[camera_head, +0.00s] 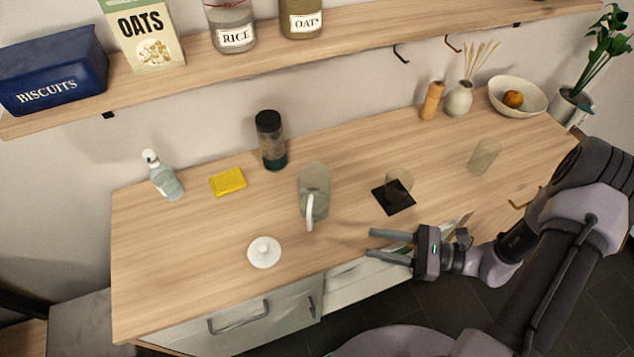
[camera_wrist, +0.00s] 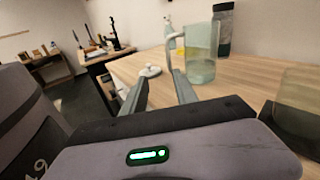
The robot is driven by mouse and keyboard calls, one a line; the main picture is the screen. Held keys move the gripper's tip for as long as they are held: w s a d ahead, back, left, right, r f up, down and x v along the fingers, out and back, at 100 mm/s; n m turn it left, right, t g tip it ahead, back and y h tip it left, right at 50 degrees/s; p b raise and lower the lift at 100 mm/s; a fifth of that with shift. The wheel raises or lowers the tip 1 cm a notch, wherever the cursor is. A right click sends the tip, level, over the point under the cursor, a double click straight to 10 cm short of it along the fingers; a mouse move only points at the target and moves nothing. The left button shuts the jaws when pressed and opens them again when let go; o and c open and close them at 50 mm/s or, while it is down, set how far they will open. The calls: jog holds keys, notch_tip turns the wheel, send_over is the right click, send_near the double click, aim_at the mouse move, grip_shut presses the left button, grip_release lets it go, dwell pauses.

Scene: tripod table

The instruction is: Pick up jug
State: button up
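The jug (camera_head: 315,182) is clear glass with a pale handle on its near side. It stands upright in the middle of the wooden counter. It also shows in the wrist view (camera_wrist: 203,55), beyond my fingers and slightly right, its handle towards the left. My gripper (camera_head: 370,243) is open and empty near the counter's front edge, right of the jug and nearer the front, apart from it. Both fingers show in the wrist view (camera_wrist: 160,90) with a gap between them.
A white lid (camera_head: 264,252) lies front left of the jug. A dark-based bottle (camera_head: 271,142) stands behind it. A glass (camera_head: 399,184) on a black coaster (camera_head: 391,203) and another glass (camera_head: 485,156) stand right. A yellow sponge (camera_head: 228,182) and soap bottle (camera_head: 163,178) are left.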

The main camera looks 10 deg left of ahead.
jog(key=f+m+t, duration=0.2)
jog(key=b, duration=0.2)
send_near(309, 230)
jog(key=shift+y, duration=0.3)
jog(key=a, duration=0.1)
jog(key=a+r, duration=0.1)
jog(key=a, duration=0.2)
jog(key=shift+w+a+r, duration=0.15)
jog(key=shift+w+r, duration=0.2)
jog(key=a, duration=0.2)
jog(key=w+a+b, duration=0.1)
jog(key=a, duration=0.2)
jog(key=shift+w+a+f+b, duration=0.25)
jog(key=shift+w+a+b, duration=0.1)
jog(key=shift+a, duration=0.05)
jog(key=shift+d, duration=0.1)
grip_shut()
